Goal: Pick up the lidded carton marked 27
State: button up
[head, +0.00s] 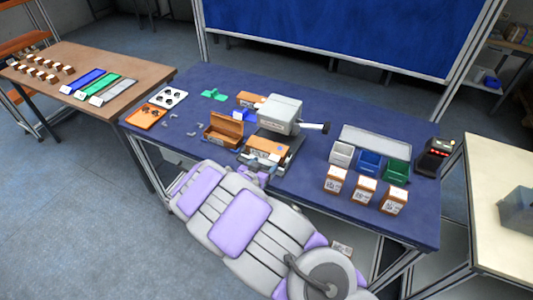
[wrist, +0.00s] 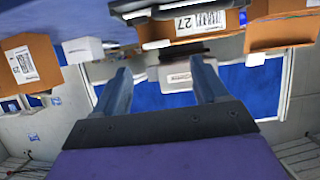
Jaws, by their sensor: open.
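The carton marked 27 (wrist: 190,24) shows upside down at the top of the wrist view, with its number and barcode label facing me. In the head view it appears to be the orange-topped carton (head: 268,147) at the table's front edge, though its number is not legible there. My gripper (wrist: 161,74) is open, its two fingers apart with nothing between them. The carton lies beyond the fingertips and apart from them. In the head view my gripper (head: 255,173) is at the front edge, just short of the carton and partly hidden by my arm.
An open brown box (head: 223,129) stands close left of the carton. A grey machine (head: 280,114) with a dark handle stands right behind it. Small bins (head: 368,162) and several labelled cartons (head: 364,190) are to the right. Free table top lies between.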

aim_at(273, 159)
jog(key=shift+b+x, duration=0.9)
jog(key=shift+x, duration=2.75)
jog(key=shift+s+d+f, duration=0.1)
jog(key=shift+f, duration=0.1)
jog(key=c, duration=1.1)
jog(key=shift+c, duration=0.2)
